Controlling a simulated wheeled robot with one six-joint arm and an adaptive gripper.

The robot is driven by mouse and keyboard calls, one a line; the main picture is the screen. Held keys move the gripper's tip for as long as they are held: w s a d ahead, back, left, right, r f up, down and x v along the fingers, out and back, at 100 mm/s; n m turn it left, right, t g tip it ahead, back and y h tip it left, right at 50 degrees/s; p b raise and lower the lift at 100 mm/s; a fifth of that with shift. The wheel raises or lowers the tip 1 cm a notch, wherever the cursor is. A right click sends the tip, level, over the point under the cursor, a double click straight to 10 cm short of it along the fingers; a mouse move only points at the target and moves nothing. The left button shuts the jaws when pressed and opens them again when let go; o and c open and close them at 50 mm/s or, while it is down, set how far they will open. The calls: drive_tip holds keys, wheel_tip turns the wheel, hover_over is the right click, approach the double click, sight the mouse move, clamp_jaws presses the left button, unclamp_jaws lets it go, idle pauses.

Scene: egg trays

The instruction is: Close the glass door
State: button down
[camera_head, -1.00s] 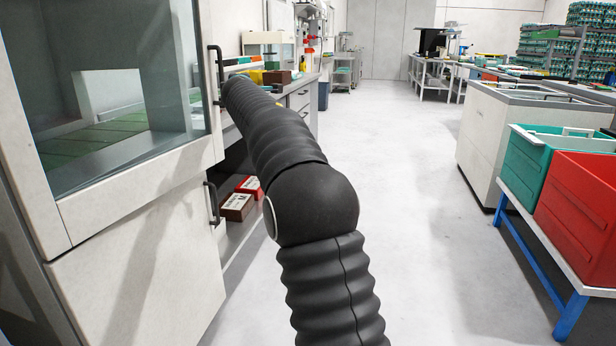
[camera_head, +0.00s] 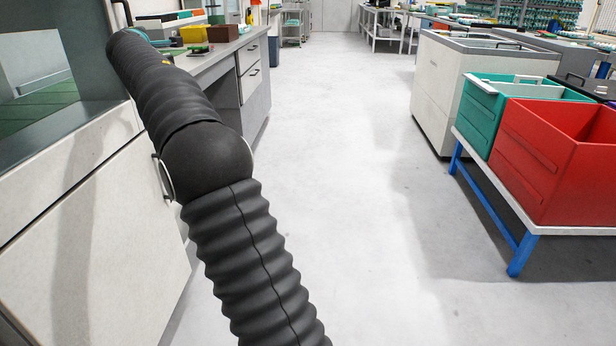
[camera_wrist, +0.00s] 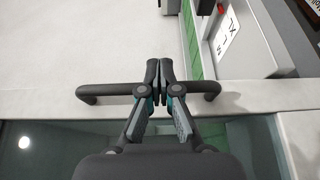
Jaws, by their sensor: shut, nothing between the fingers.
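The glass door (camera_head: 98,128) is at the left of the head view, with a pale frame around a glass pane; the view cuts off its left and upper parts. Its dark bar handle (camera_head: 122,12) shows partly beyond my arm. In the wrist view the same handle (camera_wrist: 100,91) runs across the pale door frame (camera_wrist: 55,103), with the glass below. My gripper (camera_wrist: 159,68) is shut and empty, its fingers crossing the middle of the handle. I cannot tell whether they touch it, or how far the door stands open.
A lower cabinet door (camera_head: 95,250) is below the glass door. A bench with drawers (camera_head: 250,80) stands beyond it. On the right are a green crate (camera_head: 487,115) and a red crate (camera_head: 540,160) on a blue-legged table. The floor between is clear.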

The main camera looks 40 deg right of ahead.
drive_tip(key=shift+w+a+f, duration=0.1)
drive_tip(key=shift+a, duration=0.2)
drive_tip(key=s+d+b, duration=0.3)
drive_tip(key=s+d, duration=0.5)
drive_tip(key=s, duration=0.3)
drive_tip(key=shift+s+d, duration=0.25)
drive_tip(key=shift+s, duration=0.15)
wheel_tip(320, 180, down, 9)
drive_tip(key=s+d+m+g, duration=0.2)
drive_tip(key=m+g, duration=0.1)
drive_tip(key=m, duration=0.2)
drive_tip(key=s+a+f+m+g, duration=0.2)
drive_tip(key=s+f+m+g, duration=0.3)
drive_tip(key=s+f, duration=0.6)
drive_tip(key=s+a+f+m+g+y, duration=0.1)
drive_tip(key=s+a+f, duration=0.3)
drive_tip(key=s, duration=0.8)
drive_tip(key=s+a+f+m+g+y+p, duration=0.1)
drive_tip(key=s+a+f+y, duration=0.2)
drive_tip(key=s+a, duration=0.5)
drive_tip(key=s+a+f+m+g+y, duration=0.1)
drive_tip(key=s+a+f, duration=0.4)
drive_tip(key=s, duration=1.1)
drive_tip(key=shift+s+a+f+m+y, duration=0.3)
drive_tip(key=shift+a+f+m+y, duration=0.1)
drive_tip(key=shift+a+m+y, duration=0.15)
